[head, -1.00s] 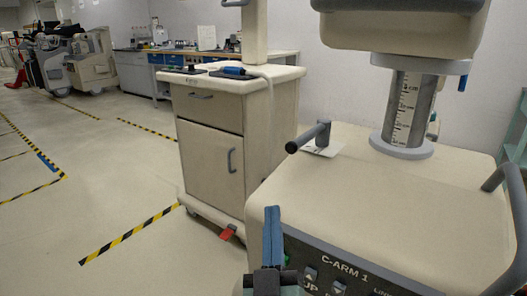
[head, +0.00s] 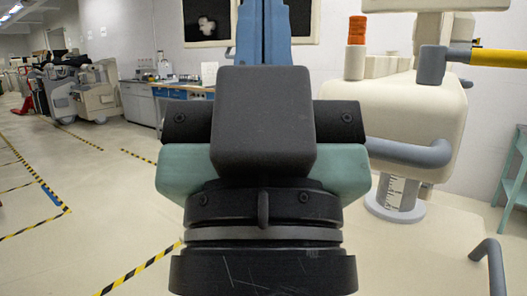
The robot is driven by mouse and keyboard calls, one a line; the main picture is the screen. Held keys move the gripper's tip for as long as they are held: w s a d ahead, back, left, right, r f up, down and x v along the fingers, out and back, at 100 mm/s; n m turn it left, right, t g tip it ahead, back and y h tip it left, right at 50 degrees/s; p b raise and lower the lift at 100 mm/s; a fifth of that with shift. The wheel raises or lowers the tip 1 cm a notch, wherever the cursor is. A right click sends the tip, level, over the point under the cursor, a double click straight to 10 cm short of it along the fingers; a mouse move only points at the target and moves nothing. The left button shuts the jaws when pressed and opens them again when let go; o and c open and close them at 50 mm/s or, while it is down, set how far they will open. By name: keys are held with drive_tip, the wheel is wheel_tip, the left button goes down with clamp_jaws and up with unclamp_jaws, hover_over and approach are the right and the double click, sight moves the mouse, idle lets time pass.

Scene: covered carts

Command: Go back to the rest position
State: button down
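My gripper (head: 263,25) stands upright in the middle of the head view, large and close, seen from its back. Its two blue fingers point up and lie side by side with only a seam between them, so it looks shut. I see nothing held in it. The upper picture edge cuts off the fingertips.
The C-arm unit (head: 410,105) has a grey curved handle (head: 410,152), an orange-topped post (head: 357,32) and a yellow bar (head: 500,58) at right. Dark monitors (head: 206,20) hang behind the fingers. A blue-drawer bench (head: 185,93) stands behind. Open floor with striped tape (head: 140,270) lies left.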

wheel_tip(320, 180, up, 22)
drive_tip(key=p, duration=2)
drive_tip(key=shift+r, duration=0.2)
drive_tip(key=c, duration=1.5)
unclamp_jaws()
drive_tip(key=shift+c, duration=0.2)
